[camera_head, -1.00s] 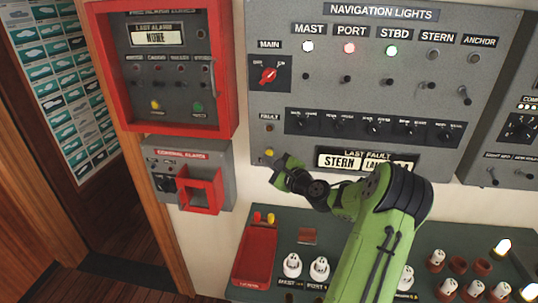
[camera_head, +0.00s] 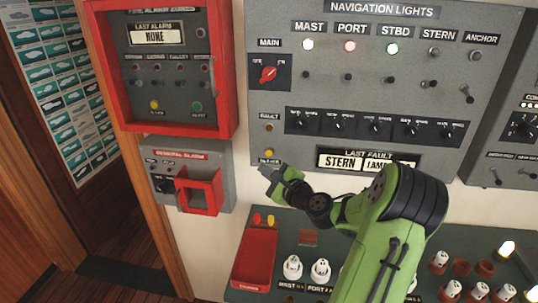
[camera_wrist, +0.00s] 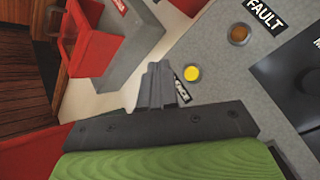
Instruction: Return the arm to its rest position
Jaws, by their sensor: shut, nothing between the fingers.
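My green arm reaches up from the lower right in the head view. My gripper (camera_head: 266,170) is shut and empty, just below the yellow button (camera_head: 268,153) on the navigation lights panel (camera_head: 390,95). In the wrist view the closed fingers (camera_wrist: 160,82) point towards the panel, with the yellow button (camera_wrist: 192,73) to their right and apart from them. The fingers partly cover the small label by that button.
A red-framed alarm panel (camera_head: 228,70) and a grey box with a red guard (camera_head: 199,190) are at the left. Below, a dark green counter (camera_head: 300,220) holds a red tray (camera_head: 257,255), white lamps (camera_head: 292,267) and brown sockets.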

